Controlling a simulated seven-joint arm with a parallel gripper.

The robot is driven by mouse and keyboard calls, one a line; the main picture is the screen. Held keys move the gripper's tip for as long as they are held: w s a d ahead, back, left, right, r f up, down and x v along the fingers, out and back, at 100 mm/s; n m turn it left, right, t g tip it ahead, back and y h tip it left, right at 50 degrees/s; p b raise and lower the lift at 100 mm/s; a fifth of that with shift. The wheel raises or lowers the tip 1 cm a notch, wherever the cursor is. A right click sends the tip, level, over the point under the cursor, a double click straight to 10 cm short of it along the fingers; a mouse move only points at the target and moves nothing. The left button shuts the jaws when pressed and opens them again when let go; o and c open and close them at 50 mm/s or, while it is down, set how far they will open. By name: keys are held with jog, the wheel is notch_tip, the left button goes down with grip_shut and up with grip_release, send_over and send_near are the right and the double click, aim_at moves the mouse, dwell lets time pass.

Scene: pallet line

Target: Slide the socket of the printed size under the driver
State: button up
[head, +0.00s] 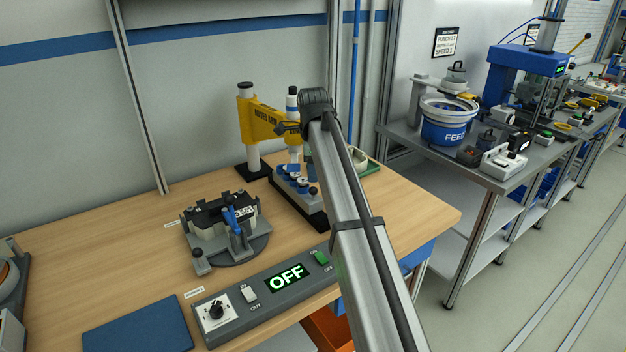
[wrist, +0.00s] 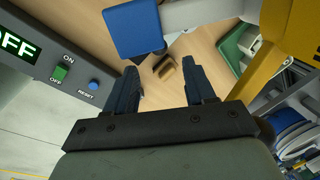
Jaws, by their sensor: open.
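The yellow driver arm (head: 262,122) stands on a post at the back of the bench, with a pale upright driver (head: 293,108) at its right end. A dark rack (head: 314,218) in front of it bears several grey and blue-topped sockets (head: 297,183), partly hidden by my arm; no size print is readable. In the wrist view my gripper (wrist: 160,67) is open, with a small brown piece (wrist: 167,68) seen between its fingers and nothing gripped. A blue square-topped piece (wrist: 132,28) lies just beyond the left finger. The yellow arm (wrist: 283,50) is at the right. The head view hides my gripper.
A control box (head: 262,298) reading OFF lies along the front edge. A clamp fixture (head: 226,230) on a round base stands left of the rack. A blue mat (head: 138,325) lies front left. A green tray (wrist: 232,45) is near the driver.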

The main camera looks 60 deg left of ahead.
notch_tip(320, 180, up, 6)
jog(key=shift+s+d, duration=0.35)
jog(key=shift+d, duration=0.1)
jog(key=shift+c, duration=0.2)
